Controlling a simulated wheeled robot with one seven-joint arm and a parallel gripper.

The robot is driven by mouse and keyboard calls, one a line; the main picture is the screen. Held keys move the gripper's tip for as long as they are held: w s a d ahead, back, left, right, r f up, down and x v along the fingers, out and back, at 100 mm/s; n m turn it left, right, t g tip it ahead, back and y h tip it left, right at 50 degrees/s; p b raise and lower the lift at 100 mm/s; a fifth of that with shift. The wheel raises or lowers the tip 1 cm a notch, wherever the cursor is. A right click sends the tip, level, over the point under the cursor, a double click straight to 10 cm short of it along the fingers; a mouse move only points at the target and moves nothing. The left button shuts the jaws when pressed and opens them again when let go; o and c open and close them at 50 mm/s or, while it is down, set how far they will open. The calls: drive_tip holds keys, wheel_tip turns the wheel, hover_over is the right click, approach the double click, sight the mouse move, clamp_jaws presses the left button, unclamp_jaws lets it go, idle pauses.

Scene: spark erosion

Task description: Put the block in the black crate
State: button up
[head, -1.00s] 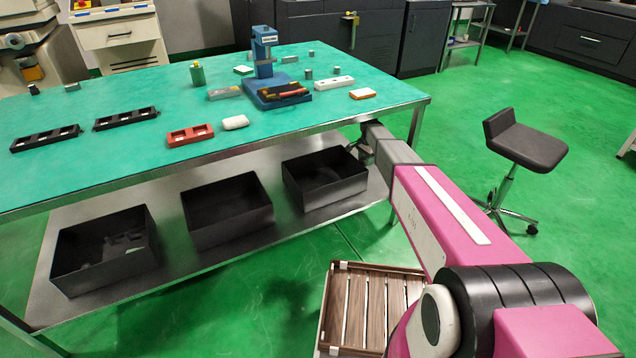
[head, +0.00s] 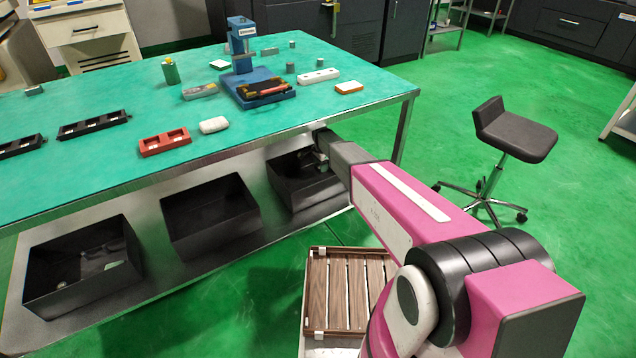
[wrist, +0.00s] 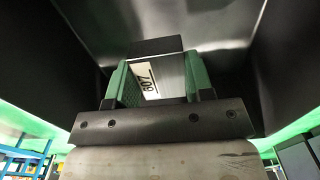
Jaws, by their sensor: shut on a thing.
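A grey metal block (wrist: 172,76) with a white label reading "807" shows in the wrist view. My gripper (wrist: 157,72) is shut on it, with one green finger pad on each side. In the head view my gripper (head: 320,158) is at the right-hand black crate (head: 317,197), by its right side under the table edge. Dark walls surround the gripper in the wrist view. The block cannot be made out in the head view, and its gap to the crate floor cannot be told.
Two more black crates, the middle one (head: 212,242) and the left one (head: 83,292), stand on the lower shelf; the left one holds small items. The green tabletop (head: 240,118) overhangs them. A slatted wooden crate (head: 318,290) and a stool (head: 515,140) are nearby.

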drive_tip(key=s+f, duration=0.2)
drive_tip(key=s, duration=0.1)
drive_tip(key=s+f, duration=0.1)
drive_tip(key=shift+s+a, duration=0.3)
drive_tip(key=shift+a, duration=0.05)
drive_tip(key=shift+f, duration=1.9)
drive_tip(key=shift+f, duration=0.1)
drive_tip(key=o, duration=1.3)
drive_tip(key=shift+c, duration=0.2)
wheel_tip(320, 180, up, 12)
drive_tip(key=s+d+r+n, duration=0.3)
drive_tip(key=s+d+r, duration=0.2)
drive_tip(key=s, duration=0.6)
drive_tip(key=s+d+r+n, duration=0.4)
drive_tip(key=s+d+r, duration=0.1)
drive_tip(key=s+d, duration=0.5)
drive_tip(key=s+d+r+n, duration=0.4)
drive_tip(key=s+d+r, duration=0.2)
drive_tip(key=s, duration=0.6)
drive_tip(key=shift+s+d, duration=0.4)
drive_tip(key=shift+d, duration=0.85)
